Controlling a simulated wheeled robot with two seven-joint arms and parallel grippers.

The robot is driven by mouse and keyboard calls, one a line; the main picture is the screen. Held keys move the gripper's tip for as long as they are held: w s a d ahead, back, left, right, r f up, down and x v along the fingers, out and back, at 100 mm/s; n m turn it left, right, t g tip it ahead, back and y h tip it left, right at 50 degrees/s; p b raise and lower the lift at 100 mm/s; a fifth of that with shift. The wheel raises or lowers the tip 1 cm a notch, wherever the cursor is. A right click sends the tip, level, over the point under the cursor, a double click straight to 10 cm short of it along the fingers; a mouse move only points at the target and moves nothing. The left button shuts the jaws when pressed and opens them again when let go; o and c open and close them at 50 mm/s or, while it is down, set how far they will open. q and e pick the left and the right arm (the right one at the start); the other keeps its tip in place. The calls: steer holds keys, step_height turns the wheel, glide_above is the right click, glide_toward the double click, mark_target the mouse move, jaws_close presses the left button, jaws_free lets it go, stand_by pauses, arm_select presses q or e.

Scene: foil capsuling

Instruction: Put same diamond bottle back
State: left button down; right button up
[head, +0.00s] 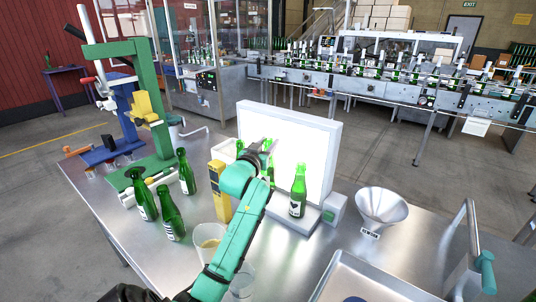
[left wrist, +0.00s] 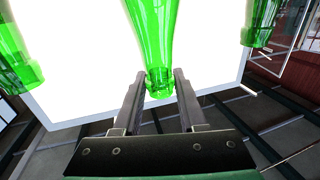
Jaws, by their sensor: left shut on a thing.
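My left gripper (head: 266,147) is in front of the bright light panel (head: 316,145), shut on the neck of a green bottle. In the left wrist view this bottle (left wrist: 152,40) is between the two fingers (left wrist: 158,95), with its mouth end toward the bottom of the picture. In the head view my arm hides much of it. A second green bottle (head: 298,193) with a pale label stands upright on the panel's base, to the right of my gripper. A third green bottle (head: 240,147) shows partly at the left of the panel. I cannot make out any diamond mark.
Several green bottles, one here (head: 168,217), stand on the table's left side by a green press (head: 155,95). A yellow block (head: 219,190) and a clear cup (head: 207,243) are close to my arm. A metal funnel (head: 382,207) and a tray (head: 345,285) are on the right.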

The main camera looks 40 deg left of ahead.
arm_select(q)
steer(key=f, duration=0.3)
steer(key=shift+s+d, duration=0.2)
steer(key=shift+s+f, duration=0.1)
steer(key=shift+f, duration=0.25)
steer(key=shift+a+f, duration=0.1)
steer(key=shift+f, duration=0.1)
steer(key=shift+c, duration=2.3)
jaws_free()
arm_select(e)
steer(key=shift+s+a+r, duration=0.15)
steer(key=shift+s+a, duration=0.05)
steer(key=shift+s, duration=0.25)
steer(key=shift+w, duration=0.1)
arm_select(q)
steer(key=b+v, duration=0.2)
steer(key=v, duration=1)
steer(key=shift+b, duration=0.3)
arm_select(e)
steer(key=f, duration=0.2)
steer(key=shift+w+d+f, duration=0.1)
steer(key=shift+d+f, duration=0.1)
steer(key=shift+f, duration=0.2)
